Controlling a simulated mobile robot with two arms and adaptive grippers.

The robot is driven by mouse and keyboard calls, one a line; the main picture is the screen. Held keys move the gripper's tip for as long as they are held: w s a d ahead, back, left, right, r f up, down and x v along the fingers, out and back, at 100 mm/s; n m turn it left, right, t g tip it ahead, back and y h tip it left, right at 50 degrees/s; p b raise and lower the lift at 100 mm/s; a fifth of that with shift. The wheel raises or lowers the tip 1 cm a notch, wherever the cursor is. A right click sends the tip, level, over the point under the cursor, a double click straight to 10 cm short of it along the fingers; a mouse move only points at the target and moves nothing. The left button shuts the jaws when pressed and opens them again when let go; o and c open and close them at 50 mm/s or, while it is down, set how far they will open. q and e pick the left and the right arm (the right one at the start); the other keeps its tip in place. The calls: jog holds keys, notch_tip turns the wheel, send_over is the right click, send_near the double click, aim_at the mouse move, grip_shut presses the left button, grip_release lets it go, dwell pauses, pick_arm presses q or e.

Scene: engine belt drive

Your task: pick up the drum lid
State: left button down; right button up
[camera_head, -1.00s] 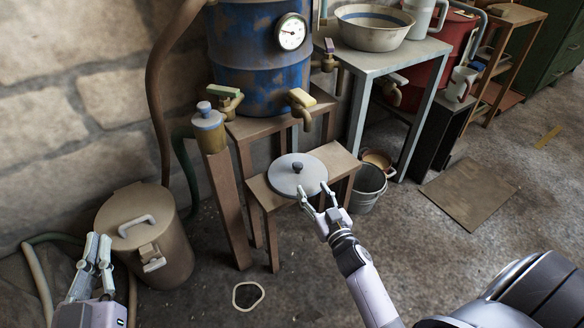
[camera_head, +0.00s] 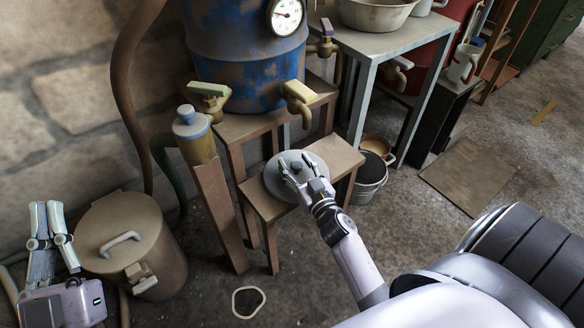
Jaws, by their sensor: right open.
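The drum lid is a round grey disc (camera_head: 273,184) with a dark knob (camera_head: 296,167) on top. It lies flat on a small wooden stool (camera_head: 336,156). My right gripper (camera_head: 296,164) is open, its fingertips over the lid on either side of the knob. I cannot tell whether they touch it. The gripper hides the lid's right front part. My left gripper (camera_head: 48,208) points up at the far left, beside a lidded brown bin (camera_head: 150,235), away from the lid. I see nothing in it, but cannot tell how far apart its fingers are.
A blue drum (camera_head: 245,65) with taps and a gauge stands behind the stool. A tap (camera_head: 300,97) overhangs near the lid. A post with a capped canister (camera_head: 196,135) stands left of the stool. A bucket (camera_head: 371,178) sits at its right. The floor in front is mostly clear.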

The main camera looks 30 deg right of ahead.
jog(key=shift+s+r, duration=0.1)
jog(key=shift+s, duration=0.05)
grip_shut()
dwell(0.4)
